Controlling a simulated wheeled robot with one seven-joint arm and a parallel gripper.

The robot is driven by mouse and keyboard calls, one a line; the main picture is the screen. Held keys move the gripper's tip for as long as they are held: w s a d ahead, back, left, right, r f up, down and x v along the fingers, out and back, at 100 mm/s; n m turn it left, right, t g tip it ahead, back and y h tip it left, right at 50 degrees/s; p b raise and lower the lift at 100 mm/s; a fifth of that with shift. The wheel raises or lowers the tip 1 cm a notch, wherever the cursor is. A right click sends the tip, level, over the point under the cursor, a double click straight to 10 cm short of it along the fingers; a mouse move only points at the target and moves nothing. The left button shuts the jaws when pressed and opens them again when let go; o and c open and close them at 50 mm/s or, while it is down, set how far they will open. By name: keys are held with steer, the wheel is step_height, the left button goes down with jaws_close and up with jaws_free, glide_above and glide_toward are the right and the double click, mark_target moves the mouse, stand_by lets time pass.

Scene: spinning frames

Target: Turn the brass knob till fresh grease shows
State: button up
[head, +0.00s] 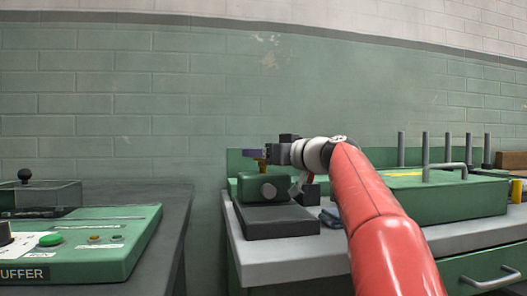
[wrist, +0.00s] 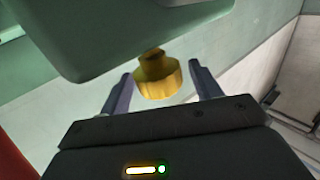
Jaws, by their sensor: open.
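The brass knob (wrist: 158,80) hangs from the underside of a green housing (wrist: 130,30) in the wrist view. My gripper (wrist: 163,82) is open, with one finger on each side of the knob and a visible gap to each. In the head view my gripper (head: 265,152) is over a green block (head: 255,188) with a round grey face, on a dark base. A small brass part (head: 261,163) shows there between the gripper and the block. I see no grease in either view.
The block's dark base (head: 275,222) stands on a grey bench (head: 270,250). A green machine with upright grey pegs (head: 425,157) is to the right. A green control panel (head: 90,250) is on a separate bench at left, across a gap. A brick wall is behind.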

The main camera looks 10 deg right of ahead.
steer(key=shift+w+a, duration=0.1)
steer(key=shift+w, duration=0.05)
steer(key=c, duration=1)
steer(key=shift+o, duration=0.2)
